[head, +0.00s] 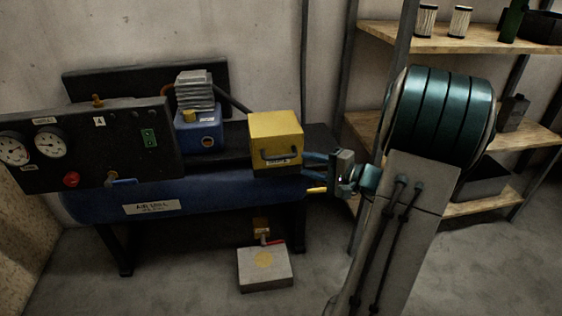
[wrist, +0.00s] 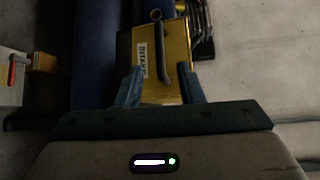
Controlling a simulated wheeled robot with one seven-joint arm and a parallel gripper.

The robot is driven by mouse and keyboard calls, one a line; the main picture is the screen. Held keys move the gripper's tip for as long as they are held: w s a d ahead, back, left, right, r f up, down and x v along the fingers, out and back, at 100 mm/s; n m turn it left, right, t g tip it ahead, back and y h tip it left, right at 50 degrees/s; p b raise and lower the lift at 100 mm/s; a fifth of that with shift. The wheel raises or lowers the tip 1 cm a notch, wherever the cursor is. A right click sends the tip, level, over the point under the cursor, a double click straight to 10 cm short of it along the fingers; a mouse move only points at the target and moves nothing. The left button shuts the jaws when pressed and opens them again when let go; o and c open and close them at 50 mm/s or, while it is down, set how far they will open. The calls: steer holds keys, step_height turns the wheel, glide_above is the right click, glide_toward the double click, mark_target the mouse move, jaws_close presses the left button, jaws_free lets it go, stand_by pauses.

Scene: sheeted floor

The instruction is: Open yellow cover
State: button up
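The yellow cover (head: 275,135) is a box-shaped lid at the right end of the blue air compressor. It has a dark handle (head: 279,157) and a label on its front and looks closed. In the wrist view the cover (wrist: 147,82) lies ahead with its handle (wrist: 163,48) on its front face. My gripper (head: 306,163) is at the right side of the cover in the head view. In the wrist view its two blue fingers (wrist: 163,82) are spread apart, with the handle's end between and beyond them. I see nothing held; contact with the cover cannot be told.
A gauge panel (head: 90,145) stands on the left, with a blue motor unit (head: 199,128) behind it. The blue tank (head: 120,203) lies below. A pale box (head: 265,270) with a red lever is on the floor. Wooden shelves (head: 455,38) stand on the right.

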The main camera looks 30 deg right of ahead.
mark_target(283, 158)
steer(key=b+x, duration=0.2)
steer(key=x, duration=0.7)
steer(key=shift+w+a+f, duration=0.1)
steer(key=shift+w+a, duration=0.15)
steer(key=shift+w, duration=0.05)
jaws_close()
